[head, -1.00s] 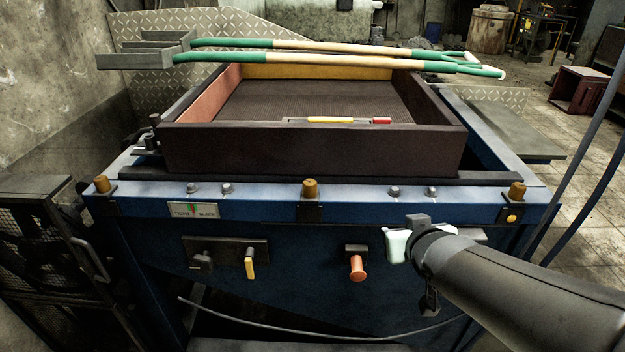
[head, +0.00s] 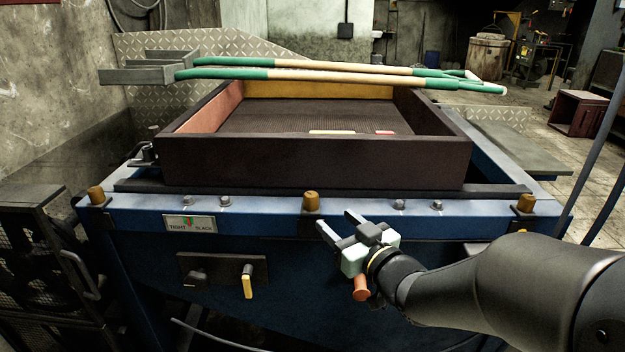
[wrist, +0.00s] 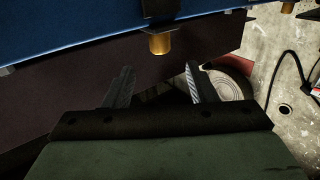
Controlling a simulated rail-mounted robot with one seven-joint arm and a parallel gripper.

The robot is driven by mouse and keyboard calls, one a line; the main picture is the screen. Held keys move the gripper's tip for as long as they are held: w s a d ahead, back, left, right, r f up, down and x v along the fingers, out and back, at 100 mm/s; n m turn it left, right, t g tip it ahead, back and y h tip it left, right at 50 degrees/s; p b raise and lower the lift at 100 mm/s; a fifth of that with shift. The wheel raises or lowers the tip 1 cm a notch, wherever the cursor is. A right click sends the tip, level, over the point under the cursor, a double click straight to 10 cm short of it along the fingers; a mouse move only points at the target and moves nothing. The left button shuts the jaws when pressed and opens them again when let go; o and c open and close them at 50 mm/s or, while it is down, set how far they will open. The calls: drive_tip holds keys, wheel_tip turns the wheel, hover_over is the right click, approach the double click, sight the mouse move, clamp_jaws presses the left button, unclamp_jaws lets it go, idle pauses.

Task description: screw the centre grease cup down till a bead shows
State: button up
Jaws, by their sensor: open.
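The centre grease cup (head: 311,200) is a small brass cap standing upright on a dark bracket at the middle of the blue front beam. It also shows in the wrist view (wrist: 159,43), just beyond the gap between my fingertips. My gripper (head: 337,224) is open and empty, below and to the right of the cup, with its fingers pointing towards the beam. The fingers also show in the wrist view (wrist: 158,77), apart from the cup. No bead shows at the centre cup. Similar brass cups stand at the left (head: 96,195) and right (head: 525,203) ends.
Bolt heads (head: 399,204) flank the centre cup on the blue beam (head: 260,205). A brown box frame (head: 310,160) rises behind it. Long-handled tools (head: 340,75) lie across the back. An orange knob (head: 361,288) and a yellow-handled lever (head: 247,281) are on the front panel below.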

sight(315, 202)
drive_tip(key=x, duration=1.1)
drive_tip(key=c, duration=1)
